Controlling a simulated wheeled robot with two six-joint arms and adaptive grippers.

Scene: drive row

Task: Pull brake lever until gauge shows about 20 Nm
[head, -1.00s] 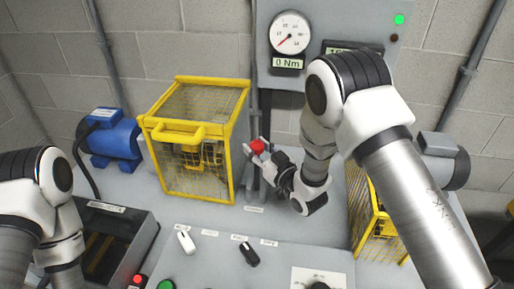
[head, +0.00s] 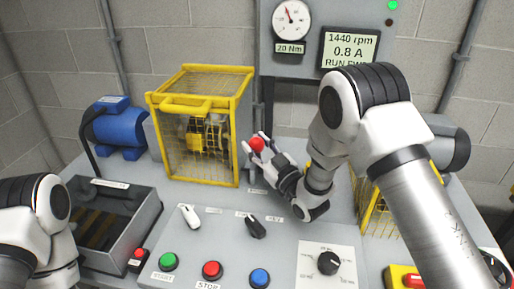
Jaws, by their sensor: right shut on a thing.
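My right gripper (head: 262,148) is shut on the red knob (head: 257,144) of the brake lever, just right of the yellow cage. Most of the lever below the knob is hidden by the gripper and cage. The round torque gauge (head: 291,19) on the back panel has its red needle pointing up and slightly left, and the readout under it (head: 290,48) says 20 Nm. My left arm is at the lower left; its gripper is out of view.
A display (head: 349,50) reads 1440 rpm, 0.8 A. A yellow mesh guard (head: 212,84) stands left of the lever, beside a blue motor (head: 117,126). Green (head: 168,261), red (head: 212,270) and blue (head: 260,277) buttons and a black dial (head: 328,263) are in front. An open grey tray (head: 147,218) is at left.

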